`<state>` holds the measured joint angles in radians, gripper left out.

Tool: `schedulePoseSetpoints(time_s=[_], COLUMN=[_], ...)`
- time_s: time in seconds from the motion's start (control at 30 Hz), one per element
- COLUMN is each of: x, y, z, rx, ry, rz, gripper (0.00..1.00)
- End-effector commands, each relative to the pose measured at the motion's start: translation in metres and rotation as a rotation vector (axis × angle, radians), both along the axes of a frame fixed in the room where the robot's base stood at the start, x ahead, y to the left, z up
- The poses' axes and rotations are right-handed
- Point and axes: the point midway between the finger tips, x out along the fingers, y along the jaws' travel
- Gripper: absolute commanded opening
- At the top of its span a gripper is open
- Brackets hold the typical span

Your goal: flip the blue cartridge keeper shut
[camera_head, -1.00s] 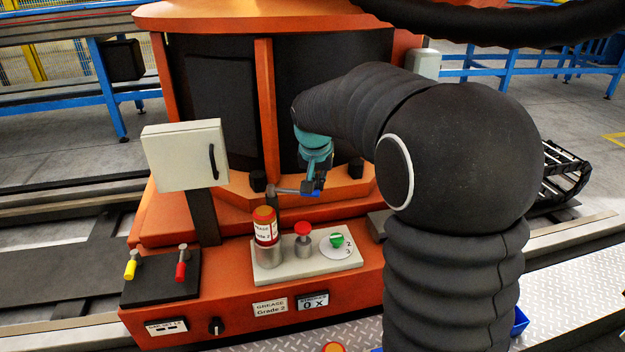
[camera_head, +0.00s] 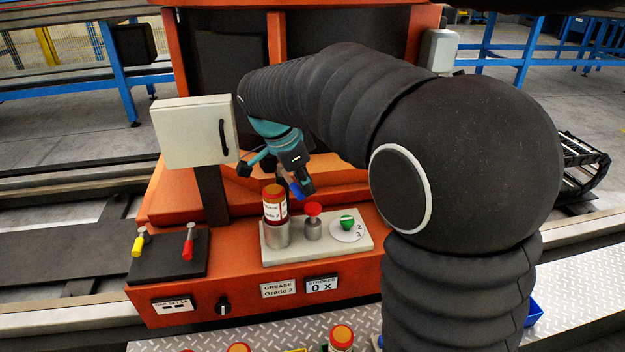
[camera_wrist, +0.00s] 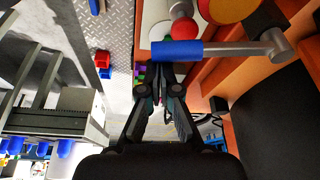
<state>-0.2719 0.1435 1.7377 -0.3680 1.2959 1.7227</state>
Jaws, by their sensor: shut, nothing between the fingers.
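The keeper is a grey bar on a post with a blue sleeve (camera_wrist: 175,50) at its free end. In the wrist view the bar runs across beside the cartridge top (camera_wrist: 225,8), not over it. In the head view the blue end (camera_head: 296,188) shows just behind and right of the grease cartridge (camera_head: 274,208), which stands upright in a metal cup. My gripper (camera_head: 308,190) is shut and empty, pointing down close to the blue end. In the wrist view the gripper (camera_wrist: 155,76) has its fingertips just beside the blue sleeve; whether they touch is unclear.
A red-topped plunger (camera_head: 313,210) and a green knob (camera_head: 347,222) stand right of the cartridge on the pale plate (camera_head: 300,252). A grey box (camera_head: 192,132) stands left. Yellow and red levers (camera_head: 189,243) sit on a black block. More cartridges (camera_head: 341,338) stand in front.

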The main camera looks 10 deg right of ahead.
Motion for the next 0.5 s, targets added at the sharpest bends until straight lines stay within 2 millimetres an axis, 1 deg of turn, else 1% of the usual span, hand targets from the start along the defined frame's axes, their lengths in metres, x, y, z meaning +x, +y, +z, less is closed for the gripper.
schedulePoseSetpoints(time_s=[0.1, 0.5], x=[-0.004, -0.007], y=[0.014, 0.051], z=[0.0, 0.001], rx=[0.0, 0.0], ry=[0.003, 0.002], rz=[-0.109, -0.442], gripper=[0.0, 0.0])
